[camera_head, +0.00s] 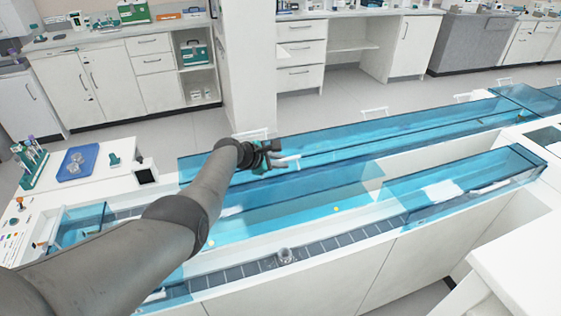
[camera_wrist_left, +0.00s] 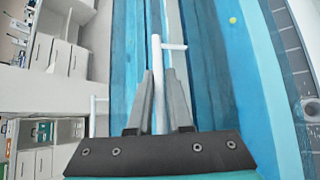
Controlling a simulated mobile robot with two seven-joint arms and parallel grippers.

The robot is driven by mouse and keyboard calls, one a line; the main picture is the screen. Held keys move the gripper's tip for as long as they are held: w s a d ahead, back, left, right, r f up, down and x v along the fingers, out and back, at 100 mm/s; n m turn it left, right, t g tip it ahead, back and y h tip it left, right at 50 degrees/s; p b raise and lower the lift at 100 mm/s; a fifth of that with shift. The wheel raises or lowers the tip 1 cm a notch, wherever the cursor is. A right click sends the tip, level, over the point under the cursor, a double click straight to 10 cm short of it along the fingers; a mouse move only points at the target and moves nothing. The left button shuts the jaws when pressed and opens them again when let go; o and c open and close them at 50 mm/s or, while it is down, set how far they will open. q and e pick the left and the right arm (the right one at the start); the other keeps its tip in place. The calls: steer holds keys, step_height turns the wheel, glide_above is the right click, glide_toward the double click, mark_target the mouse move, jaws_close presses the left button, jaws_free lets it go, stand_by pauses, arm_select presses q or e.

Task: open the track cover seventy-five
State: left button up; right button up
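The track cover is a clear blue panel (camera_head: 330,148) over the long track. A white bar handle (camera_head: 289,161) sticks out beside my left gripper (camera_head: 274,160). In the left wrist view this white handle (camera_wrist_left: 156,55) runs between the two grey fingers of my left gripper (camera_wrist_left: 159,76), which close in on both sides of it. Blue cover panels lie beneath. No opening angle can be read from these views. My right gripper is not in view.
A nearer track section has a grey tiled floor with a small metal knob (camera_head: 285,255) and a blue cover (camera_head: 465,185) at its right. More white handles (camera_head: 375,111) stand along the far edge. A blue tray (camera_head: 77,162) lies on the left counter.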

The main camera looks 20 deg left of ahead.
arm_select(q)
steer(key=shift+o, duration=0.6)
steer(key=shift+s+a+r+p, duration=0.2)
steer(key=shift+s+r+p, duration=0.25)
steer(key=shift+p, duration=0.4)
steer(key=p+v, duration=0.4)
steer(key=v, duration=0.2)
steer(key=shift+p, duration=0.4)
steer(key=p+v, duration=0.2)
steer(key=v, duration=0.6)
steer(key=shift+p, duration=0.4)
steer(key=shift+f, duration=0.1)
